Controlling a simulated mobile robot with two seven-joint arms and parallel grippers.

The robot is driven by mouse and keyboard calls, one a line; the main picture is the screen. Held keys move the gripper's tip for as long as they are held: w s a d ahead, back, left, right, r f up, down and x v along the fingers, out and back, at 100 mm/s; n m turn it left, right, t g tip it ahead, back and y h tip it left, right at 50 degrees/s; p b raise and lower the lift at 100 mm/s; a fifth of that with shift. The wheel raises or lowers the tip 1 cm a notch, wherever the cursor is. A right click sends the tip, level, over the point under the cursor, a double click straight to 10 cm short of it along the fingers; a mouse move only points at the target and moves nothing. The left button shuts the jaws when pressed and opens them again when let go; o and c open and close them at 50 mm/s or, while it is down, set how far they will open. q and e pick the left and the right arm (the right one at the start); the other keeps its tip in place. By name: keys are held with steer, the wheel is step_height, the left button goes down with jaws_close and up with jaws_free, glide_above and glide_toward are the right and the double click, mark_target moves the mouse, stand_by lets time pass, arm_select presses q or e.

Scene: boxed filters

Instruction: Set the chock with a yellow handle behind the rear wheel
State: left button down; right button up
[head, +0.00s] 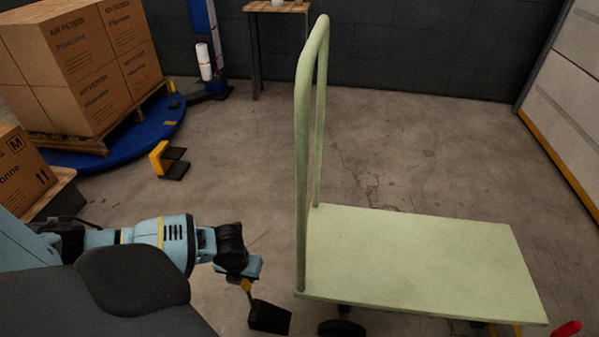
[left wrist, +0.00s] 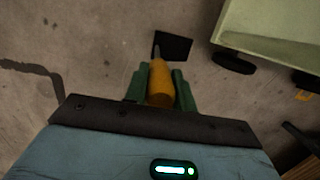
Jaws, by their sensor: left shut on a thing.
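The chock (head: 269,317) is a black wedge with a yellow handle (head: 247,286). My left gripper (head: 245,277) is shut on the handle, and the chock hangs below it, left of the cart. Whether the chock touches the floor I cannot tell. In the left wrist view the yellow handle (left wrist: 160,84) sits between the green fingers, with the black wedge (left wrist: 173,47) beyond it. The pale green cart (head: 420,260) has a dark wheel (head: 341,328) under its handle end, a short gap right of the chock. That wheel also shows in the left wrist view (left wrist: 233,63). My right gripper is not in view.
Stacked filter boxes (head: 85,65) stand on a pallet over a blue round base (head: 150,130) at the back left. A yellow and black bracket (head: 170,160) stands on the floor. A red object (head: 567,331) is at the lower right. Floor between is clear.

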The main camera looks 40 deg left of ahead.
arm_select(q)
steer(key=w+d+f+b, duration=0.4)
steer(key=w+d+f, duration=0.2)
steer(key=d, duration=0.4)
steer(key=shift+w+d+f+b, duration=0.35)
steer(key=shift+f, duration=0.2)
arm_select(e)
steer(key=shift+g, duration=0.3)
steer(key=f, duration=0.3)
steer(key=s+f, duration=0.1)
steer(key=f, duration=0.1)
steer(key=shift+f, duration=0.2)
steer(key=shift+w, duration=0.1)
arm_select(q)
steer(key=shift+f, duration=0.1)
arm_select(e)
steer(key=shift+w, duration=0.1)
arm_select(q)
steer(key=c, duration=1.1)
jaws_free()
steer(key=shift+s+f, duration=0.1)
steer(key=shift+c, duration=0.2)
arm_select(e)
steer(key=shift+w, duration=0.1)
